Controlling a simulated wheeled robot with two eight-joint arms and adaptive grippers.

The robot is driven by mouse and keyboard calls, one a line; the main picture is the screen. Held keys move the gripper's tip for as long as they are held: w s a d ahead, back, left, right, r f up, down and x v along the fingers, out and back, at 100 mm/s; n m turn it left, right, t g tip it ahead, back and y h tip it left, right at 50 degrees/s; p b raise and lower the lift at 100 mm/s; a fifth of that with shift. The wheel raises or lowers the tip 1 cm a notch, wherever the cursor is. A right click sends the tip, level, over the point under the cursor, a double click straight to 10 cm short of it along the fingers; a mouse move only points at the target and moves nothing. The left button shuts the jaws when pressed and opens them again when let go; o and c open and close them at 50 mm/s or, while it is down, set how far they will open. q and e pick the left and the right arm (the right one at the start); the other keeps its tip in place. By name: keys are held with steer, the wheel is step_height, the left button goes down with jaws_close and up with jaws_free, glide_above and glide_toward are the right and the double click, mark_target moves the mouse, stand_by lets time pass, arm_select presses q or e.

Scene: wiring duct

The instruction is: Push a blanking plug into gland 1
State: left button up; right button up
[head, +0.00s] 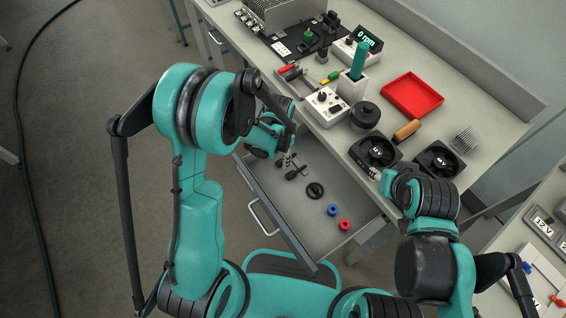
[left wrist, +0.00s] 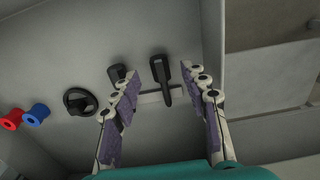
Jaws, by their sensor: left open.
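My left gripper (head: 288,157) is open above the pulled-out drawer (head: 262,182). In the left wrist view, its spread fingers (left wrist: 165,88) frame a black stemmed piece (left wrist: 160,70), with a short black cylinder (left wrist: 117,73) beside the left finger. Both pieces look to lie on the drawer floor, and nothing is held. Which one is the blanking plug I cannot tell. Gland 1 cannot be made out in either view. My right gripper (head: 377,173) is mostly hidden by its own wrist, near the bench's front edge, so its jaws do not show clearly.
The drawer also holds a black handwheel (head: 315,190), a blue spool (head: 333,210) and a red spool (head: 345,225).

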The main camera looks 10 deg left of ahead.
arm_select(q)
step_height(320, 180, down, 3)
steer(key=shift+r+b, duration=0.1)
steer(key=shift+b, duration=0.2)
steer(key=shift+r, duration=0.1)
steer(key=c, duration=0.9)
